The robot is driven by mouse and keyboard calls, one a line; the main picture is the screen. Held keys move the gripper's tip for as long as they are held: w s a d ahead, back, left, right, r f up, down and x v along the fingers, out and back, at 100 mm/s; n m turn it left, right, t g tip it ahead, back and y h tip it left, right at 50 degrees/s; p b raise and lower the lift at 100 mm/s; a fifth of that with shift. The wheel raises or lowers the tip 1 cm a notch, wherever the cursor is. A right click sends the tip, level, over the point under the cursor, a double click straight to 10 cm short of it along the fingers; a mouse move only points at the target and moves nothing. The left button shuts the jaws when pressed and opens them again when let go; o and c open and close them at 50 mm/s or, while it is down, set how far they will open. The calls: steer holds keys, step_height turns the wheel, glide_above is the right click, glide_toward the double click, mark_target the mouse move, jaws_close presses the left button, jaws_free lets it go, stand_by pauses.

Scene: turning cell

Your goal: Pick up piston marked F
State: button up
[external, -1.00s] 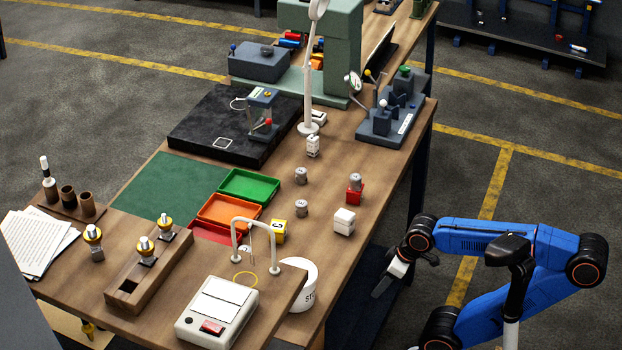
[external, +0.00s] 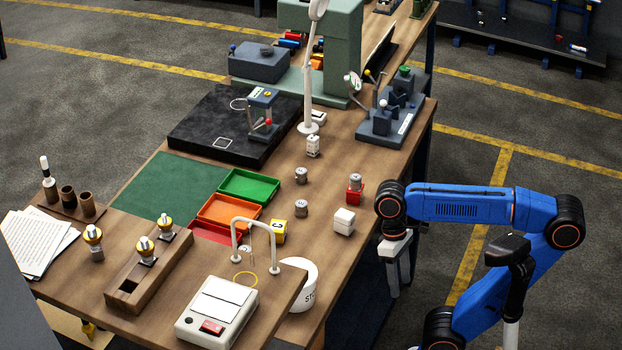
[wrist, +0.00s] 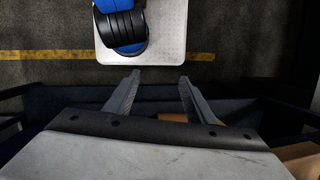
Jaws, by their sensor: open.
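Several small grey cylinders that look like pistons are on the wooden bench in the external view. One grey piston (external: 301,175) stands right of the green tray, and another grey piston (external: 301,208) stands nearer the front. A third grey piston (external: 355,181) sits on a red block (external: 354,195) near the bench's right edge. Their marks are too small to read, so I cannot tell which is F. My gripper (external: 399,287) points down, beside the bench's right edge, apart from all pistons. In the wrist view my gripper (wrist: 160,79) has its fingers apart with nothing between them.
A white block (external: 344,222) and a yellow block (external: 278,231) stand near the pistons. A white arch (external: 255,222) and a white bucket (external: 299,290) are at the front. A green tray (external: 250,187) lies left. A grey fixture (external: 390,122) stands at the bench's far right.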

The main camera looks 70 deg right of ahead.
step_height(320, 180, up, 4)
steer(key=n, duration=0.1)
step_height(320, 180, up, 22)
steer(key=n+t+h, duration=0.2)
steer(key=n+t, duration=0.1)
steer(key=n, duration=1.6)
glide_above(301, 170)
steer(key=f, duration=1.1)
steer(key=shift+d+f, duration=0.2)
steer(key=shift+f, duration=0.2)
steer(key=shift+a+f, duration=0.15)
steer(key=shift+f, duration=2.7)
steer(key=c, duration=1.2)
